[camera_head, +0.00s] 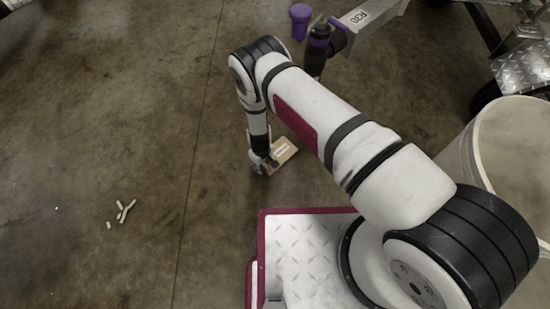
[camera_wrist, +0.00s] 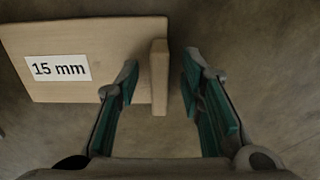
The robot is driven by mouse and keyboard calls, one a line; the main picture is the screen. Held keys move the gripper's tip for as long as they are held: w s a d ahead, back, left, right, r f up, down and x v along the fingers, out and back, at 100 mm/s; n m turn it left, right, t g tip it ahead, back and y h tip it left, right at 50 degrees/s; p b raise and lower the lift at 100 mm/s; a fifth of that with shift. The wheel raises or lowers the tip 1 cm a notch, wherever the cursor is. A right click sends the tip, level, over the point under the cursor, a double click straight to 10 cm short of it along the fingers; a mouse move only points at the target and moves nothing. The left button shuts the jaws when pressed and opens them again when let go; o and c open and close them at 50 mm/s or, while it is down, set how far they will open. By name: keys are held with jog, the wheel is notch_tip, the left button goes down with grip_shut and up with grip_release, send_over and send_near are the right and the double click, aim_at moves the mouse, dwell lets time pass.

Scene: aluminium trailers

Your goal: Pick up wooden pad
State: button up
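The wooden pad (camera_wrist: 110,45) is a flat light-brown board with a white "15 mm" label and a raised wooden lip along its right edge in the wrist view. In the head view the pad (camera_head: 285,155) is on the concrete floor, partly hidden by my arm. My gripper (camera_wrist: 160,72) is open, with one green-lined finger on each side of the lip. The left finger overlaps the board in the picture, and a gap shows between the lip and the right finger. In the head view my gripper (camera_head: 262,164) is at the pad's left end.
Several small pale pieces (camera_head: 121,212) lie on the floor at left. A purple object (camera_head: 300,20) and a trailer coupling (camera_head: 330,38) are beyond my arm. A large beige bin (camera_head: 510,150) and a trailer wheel (camera_head: 488,95) are at right. The left floor is mostly clear.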

grip_shut()
jog(key=shift+r, duration=0.15)
